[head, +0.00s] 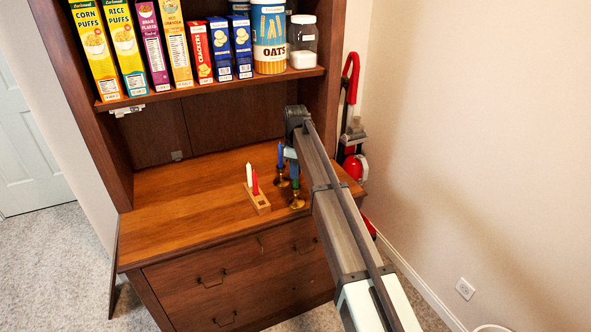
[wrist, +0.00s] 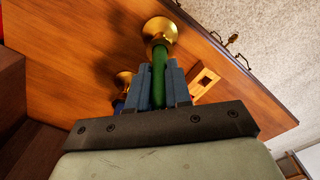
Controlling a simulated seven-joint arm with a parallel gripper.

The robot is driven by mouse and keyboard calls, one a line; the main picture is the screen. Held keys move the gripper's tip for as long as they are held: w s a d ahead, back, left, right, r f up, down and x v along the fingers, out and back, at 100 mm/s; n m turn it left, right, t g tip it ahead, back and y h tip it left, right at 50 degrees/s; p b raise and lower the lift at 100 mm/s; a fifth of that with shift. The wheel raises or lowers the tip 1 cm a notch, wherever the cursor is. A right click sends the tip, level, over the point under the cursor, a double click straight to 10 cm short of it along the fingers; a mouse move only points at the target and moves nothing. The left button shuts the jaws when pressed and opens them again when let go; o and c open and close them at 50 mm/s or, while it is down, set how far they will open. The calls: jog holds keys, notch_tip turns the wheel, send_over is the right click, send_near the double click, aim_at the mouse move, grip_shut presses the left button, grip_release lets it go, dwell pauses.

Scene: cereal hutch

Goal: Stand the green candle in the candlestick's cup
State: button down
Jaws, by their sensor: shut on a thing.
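The green candle (wrist: 159,80) is gripped between the two blue-grey fingers of my gripper (wrist: 160,84) in the wrist view. Its far end lines up with the cup of a brass candlestick (wrist: 160,30) and seems to meet it. I cannot tell whether it is inside the cup or just above it. In the head view the green candle (head: 295,183) looks upright over the candlestick (head: 297,203) on the hutch counter. My gripper (head: 291,156) is partly hidden behind my arm there.
A second brass candlestick (head: 281,181) with a blue candle (head: 280,155) stands close behind. A wooden block (head: 260,203) holding white and red candles is to the left. The counter's left side (head: 180,215) is clear. Cereal boxes and jars fill the shelf (head: 215,86) above.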

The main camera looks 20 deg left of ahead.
jog(key=shift+f, duration=0.1)
jog(key=c, duration=1)
grip_release()
jog(key=shift+o, duration=0.6)
jog(key=shift+o, duration=1.1)
jog(key=shift+r, duration=2.5)
